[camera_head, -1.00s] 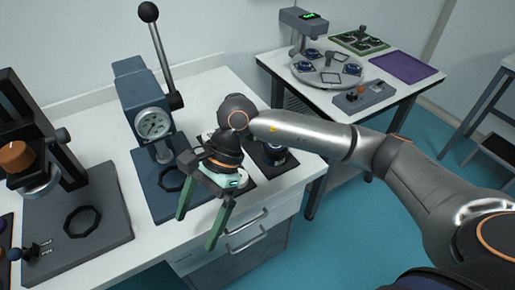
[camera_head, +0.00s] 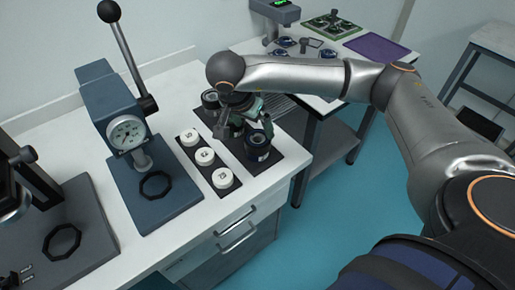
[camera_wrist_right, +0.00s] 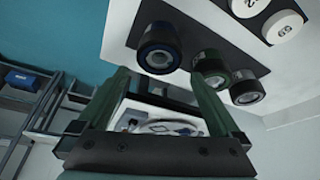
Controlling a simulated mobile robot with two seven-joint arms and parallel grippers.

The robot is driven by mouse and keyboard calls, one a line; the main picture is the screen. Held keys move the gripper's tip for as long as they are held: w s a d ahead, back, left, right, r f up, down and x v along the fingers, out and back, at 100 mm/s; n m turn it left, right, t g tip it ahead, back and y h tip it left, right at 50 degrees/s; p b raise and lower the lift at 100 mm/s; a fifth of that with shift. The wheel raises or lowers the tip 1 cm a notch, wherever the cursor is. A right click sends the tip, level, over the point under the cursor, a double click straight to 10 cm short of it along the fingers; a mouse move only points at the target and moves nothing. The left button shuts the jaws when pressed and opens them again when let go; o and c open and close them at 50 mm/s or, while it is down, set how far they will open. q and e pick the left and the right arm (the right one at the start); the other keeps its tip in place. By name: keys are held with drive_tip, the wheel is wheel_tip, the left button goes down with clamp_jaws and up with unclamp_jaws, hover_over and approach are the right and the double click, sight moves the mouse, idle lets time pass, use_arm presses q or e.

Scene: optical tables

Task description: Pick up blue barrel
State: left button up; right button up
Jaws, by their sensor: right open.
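The blue barrel (camera_head: 257,147) is a short dark cylinder standing at the front end of a black mat in the head view. In the right wrist view the blue barrel (camera_wrist_right: 158,50) shows ahead of the fingertips, roughly in line with the gap between them. My right gripper (camera_head: 245,127) is open above the mat, close to the barrel, and partly covers the row. Its two green fingers (camera_wrist_right: 160,75) are spread with nothing held between them. Whether a finger touches the barrel cannot be told. My left gripper is not in view.
Two other dark barrels, one greenish (camera_wrist_right: 209,70) and one darker (camera_wrist_right: 246,89), stand in the same row. White numbered discs (camera_head: 205,157) lie on a black strip to the left. A press with a gauge (camera_head: 127,132) stands further left. The table's front edge is close.

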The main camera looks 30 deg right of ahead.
sight(257, 138)
drive_tip(key=shift+p+x, duration=0.55)
drive_tip(key=shift+x, duration=2.2)
drive_tip(key=shift+s+a, duration=0.1)
drive_tip(key=shift+a, duration=0.1)
clamp_jaws()
